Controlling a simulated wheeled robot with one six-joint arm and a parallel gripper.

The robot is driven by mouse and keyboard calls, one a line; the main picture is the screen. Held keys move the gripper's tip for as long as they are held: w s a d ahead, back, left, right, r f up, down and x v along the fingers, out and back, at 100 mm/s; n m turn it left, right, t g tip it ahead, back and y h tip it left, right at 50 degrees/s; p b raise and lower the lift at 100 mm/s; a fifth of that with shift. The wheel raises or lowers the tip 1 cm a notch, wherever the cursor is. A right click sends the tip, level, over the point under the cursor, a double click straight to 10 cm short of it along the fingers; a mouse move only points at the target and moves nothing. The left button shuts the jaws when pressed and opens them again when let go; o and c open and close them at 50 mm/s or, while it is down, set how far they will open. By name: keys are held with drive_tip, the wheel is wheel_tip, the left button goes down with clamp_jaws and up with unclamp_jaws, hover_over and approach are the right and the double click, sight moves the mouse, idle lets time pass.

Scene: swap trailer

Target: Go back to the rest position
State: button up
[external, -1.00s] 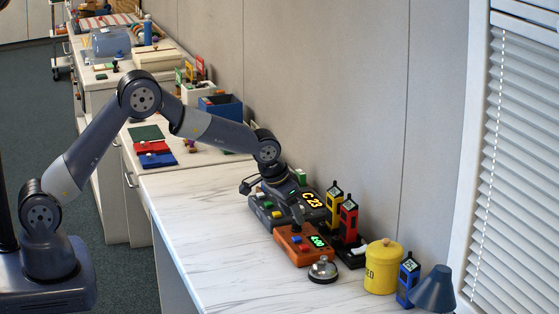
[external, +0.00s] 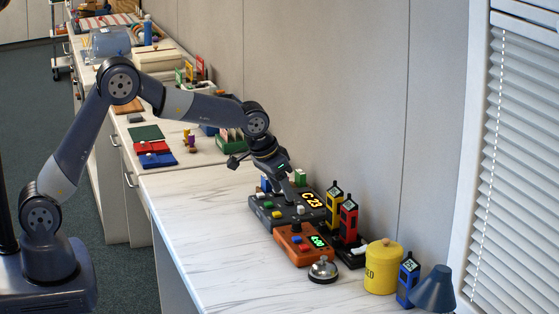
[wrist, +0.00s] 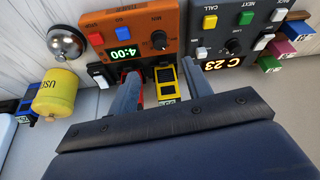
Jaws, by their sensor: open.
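My gripper (external: 291,202) is over the dark grey console (external: 281,210) with the lit "C 23" display in the external view. Its fingertips point down and look small there, so the exact gap to the console cannot be told. In the wrist view my gripper (wrist: 161,72) has its two fingers well apart, with nothing held between them. A yellow lantern-like piece (wrist: 166,84) shows beyond and between the fingers. The orange timer (wrist: 130,38), reading 4:00, is ahead of the fingers. My arm is bent upward at the elbow and reaches over the counter.
A bell (external: 323,270), a yellow canister (external: 382,268), a blue lantern (external: 407,280) and a blue lamp (external: 434,289) stand at the near end. A red lantern (external: 348,220) stands right of the console. The wall runs behind. The counter's front left (external: 205,235) is clear.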

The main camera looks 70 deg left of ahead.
sight(296, 222)
drive_tip(key=p+x, duration=0.1)
drive_tip(key=x, duration=0.9)
drive_tip(key=shift+w+f, duration=0.1)
drive_tip(key=shift+f, duration=0.25)
drive_tip(key=shift+r, duration=0.1)
